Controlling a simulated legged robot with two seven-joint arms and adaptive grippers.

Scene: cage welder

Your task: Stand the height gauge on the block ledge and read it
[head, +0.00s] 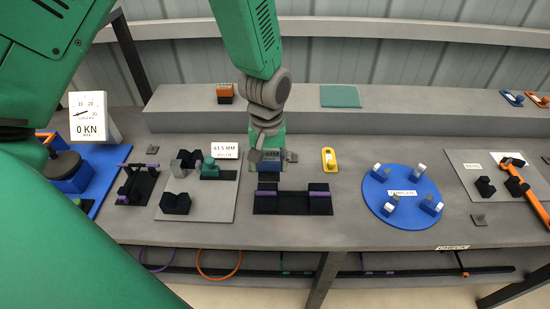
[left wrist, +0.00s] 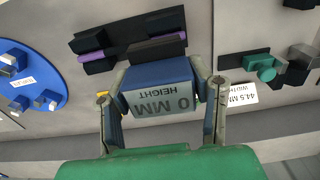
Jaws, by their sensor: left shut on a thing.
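My left gripper (head: 268,148) points down over the middle of the bench and is shut on the height gauge (head: 270,161), a blue block. In the left wrist view the gripper's two fingers (left wrist: 163,98) hold the gauge (left wrist: 160,92) from both sides. Its grey display there reads 0 MM HEIGHT. A black fixture (head: 293,203) with dark blocks and purple strips lies just in front of the gauge; it also shows in the left wrist view (left wrist: 110,64). I cannot tell whether the gauge touches the bench or the fixture. My right gripper is not in view.
A grey plate (head: 222,208) with black V-blocks and a green width gauge (head: 210,169) lies to the left. A yellow tag (head: 329,160) and a blue round plate (head: 405,213) with several blocks are to the right. A raised shelf (head: 400,122) runs along the back.

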